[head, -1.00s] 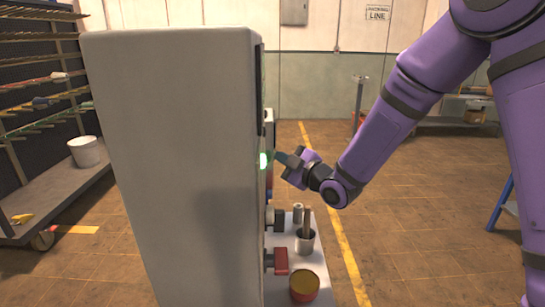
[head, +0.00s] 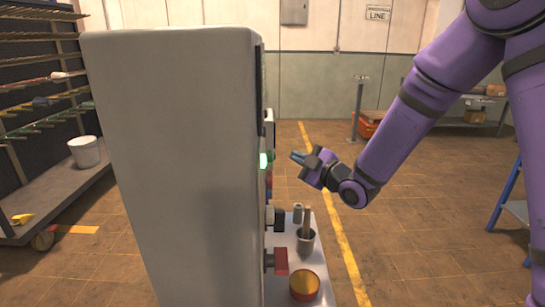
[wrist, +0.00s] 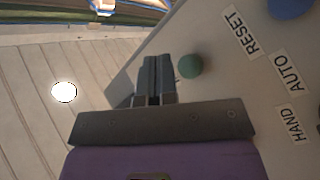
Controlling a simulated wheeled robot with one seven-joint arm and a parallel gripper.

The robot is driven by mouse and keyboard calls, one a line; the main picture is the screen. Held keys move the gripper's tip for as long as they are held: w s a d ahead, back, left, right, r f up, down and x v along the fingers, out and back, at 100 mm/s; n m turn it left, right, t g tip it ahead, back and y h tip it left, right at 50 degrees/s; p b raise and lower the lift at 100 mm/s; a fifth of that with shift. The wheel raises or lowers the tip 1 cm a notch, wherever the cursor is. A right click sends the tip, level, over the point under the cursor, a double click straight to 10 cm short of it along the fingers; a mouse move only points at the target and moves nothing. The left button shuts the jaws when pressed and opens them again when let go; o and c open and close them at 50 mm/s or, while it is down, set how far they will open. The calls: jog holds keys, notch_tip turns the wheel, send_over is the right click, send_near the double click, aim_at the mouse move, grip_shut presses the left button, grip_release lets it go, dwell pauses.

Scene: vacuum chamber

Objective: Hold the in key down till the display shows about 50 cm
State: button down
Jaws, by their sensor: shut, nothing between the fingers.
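The tall grey cabinet (head: 175,170) shows mostly its side in the head view, and its front faces right. In the wrist view the closed fingers (wrist: 157,65) show beside a round green button (wrist: 190,66) on a grey panel. No label reading "in" and no display reading can be seen in either view.
The panel carries labels RESET (wrist: 239,32), AUTO (wrist: 291,71) and HAND (wrist: 292,124), and a blue knob (wrist: 291,6). Floor to the right is open.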

jog(key=shift+d, duration=1.2)
dwell(0.3)
jog(key=s+d+r+m+g+h, duration=0.1)
jog(key=s+d+r+m+h, duration=0.45)
jog(key=d, duration=0.25)
jog(key=s+d+r+m+g+h, duration=0.1)
jog(key=s+d+r+m+h, duration=0.4)
jog(key=d+h, duration=0.15)
jog(key=s+d+m+g, duration=0.3)
jog(key=s+m, duration=0.1)
jog(key=s, duration=0.8)
jog(key=s+d+r+m+g+h, duration=0.1)
jog(key=s+d+m+g, duration=0.2)
jog(key=s, duration=0.9)
jog(key=shift+s+m, duration=0.4)
jog(key=shift+m, duration=0.25)
